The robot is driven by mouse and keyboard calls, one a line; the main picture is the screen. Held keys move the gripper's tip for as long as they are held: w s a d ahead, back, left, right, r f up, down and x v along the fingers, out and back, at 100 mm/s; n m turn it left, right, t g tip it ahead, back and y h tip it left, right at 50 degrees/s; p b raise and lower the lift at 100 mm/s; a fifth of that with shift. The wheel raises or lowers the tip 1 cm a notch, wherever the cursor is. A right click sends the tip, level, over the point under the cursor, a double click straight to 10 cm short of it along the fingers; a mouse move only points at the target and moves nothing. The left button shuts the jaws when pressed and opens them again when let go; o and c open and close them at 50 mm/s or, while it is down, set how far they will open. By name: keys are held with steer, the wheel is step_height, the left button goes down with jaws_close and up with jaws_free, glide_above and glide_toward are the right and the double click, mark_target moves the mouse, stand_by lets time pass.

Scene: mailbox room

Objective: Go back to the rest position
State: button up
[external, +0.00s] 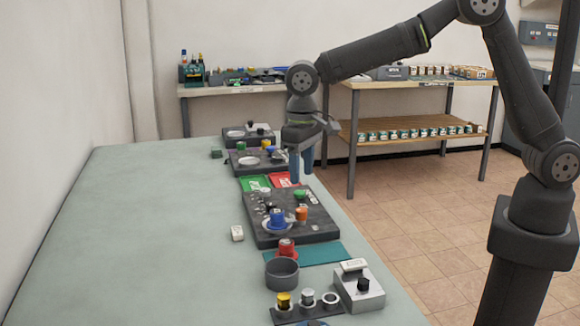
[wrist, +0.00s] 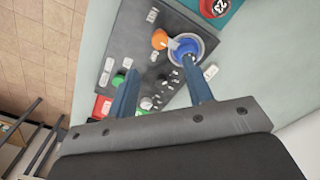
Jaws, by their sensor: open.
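My gripper (external: 301,165) points down above the table (external: 150,220), over the far end of the dark board (external: 320,232). Its two blue fingers are apart with nothing between them. In the wrist view my gripper (wrist: 158,92) shows its spread fingers over the board (wrist: 135,50). A blue piece (external: 277,219) stands on a light round dish on the board, with an orange piece (external: 301,213) beside it. In the wrist view the right fingertip overlaps the blue piece (wrist: 187,48) in the picture; I cannot tell the gap.
Red (external: 283,179) and green (external: 254,183) trays lie behind the board. Nearer stand a red piece (external: 287,248), a grey cup (external: 282,273) and a grey box (external: 360,290). A white block (external: 237,233) lies left of the board. The table's left side is clear.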

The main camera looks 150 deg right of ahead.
mark_target(301, 210)
step_height(301, 210, down, 11)
steer(key=shift+r, duration=0.15)
steer(key=shift+r+n, duration=0.25)
steer(key=shift+n, duration=0.55)
steer(key=n, duration=1.5)
